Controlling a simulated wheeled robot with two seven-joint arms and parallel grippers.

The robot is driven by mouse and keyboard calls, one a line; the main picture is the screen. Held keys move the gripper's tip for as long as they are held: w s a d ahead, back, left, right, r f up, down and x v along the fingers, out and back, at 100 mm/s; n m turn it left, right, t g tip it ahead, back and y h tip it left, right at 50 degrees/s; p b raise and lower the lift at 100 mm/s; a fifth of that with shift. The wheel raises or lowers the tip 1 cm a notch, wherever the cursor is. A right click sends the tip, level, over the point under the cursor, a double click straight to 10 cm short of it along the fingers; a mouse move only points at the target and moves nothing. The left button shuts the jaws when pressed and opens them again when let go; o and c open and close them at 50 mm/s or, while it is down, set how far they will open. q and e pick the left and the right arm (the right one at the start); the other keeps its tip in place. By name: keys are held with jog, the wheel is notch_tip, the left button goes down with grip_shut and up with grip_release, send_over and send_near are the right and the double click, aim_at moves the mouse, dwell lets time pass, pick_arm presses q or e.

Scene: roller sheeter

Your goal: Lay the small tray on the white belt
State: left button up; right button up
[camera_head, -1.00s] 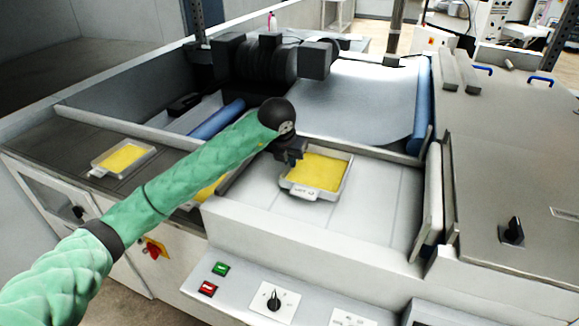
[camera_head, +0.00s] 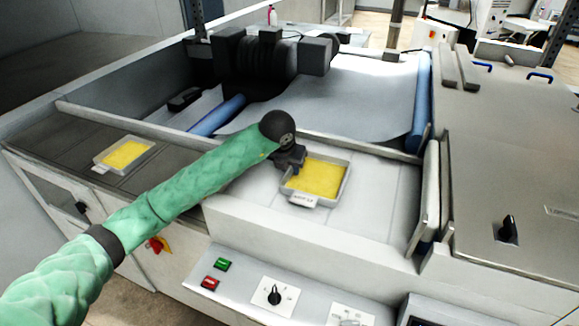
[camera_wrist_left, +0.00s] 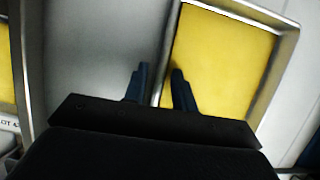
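The small tray (camera_head: 344,186), a pale metal frame with a yellow filling and a label tab, lies on the white belt (camera_head: 380,205), near its left part. My left gripper (camera_head: 297,171) is low at the tray's left wall. In the left wrist view my left gripper (camera_wrist_left: 158,85) has its fingers apart, one on each side of the wall of the small tray (camera_wrist_left: 270,70). A gap shows between the fingers and the wall, so it looks open. The tray's left edge is partly hidden by the gripper in the head view. My right gripper is not in view.
Another yellow-filled tray (camera_head: 124,154) lies on the dark surface at left. In the left wrist view a yellow tray (camera_wrist_left: 6,75) shows at the left edge. A metal bar and blue roller (camera_head: 217,117) stand behind. The belt right of the tray is clear.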

pick_arm(q)
jog(key=shift+r, duration=0.1)
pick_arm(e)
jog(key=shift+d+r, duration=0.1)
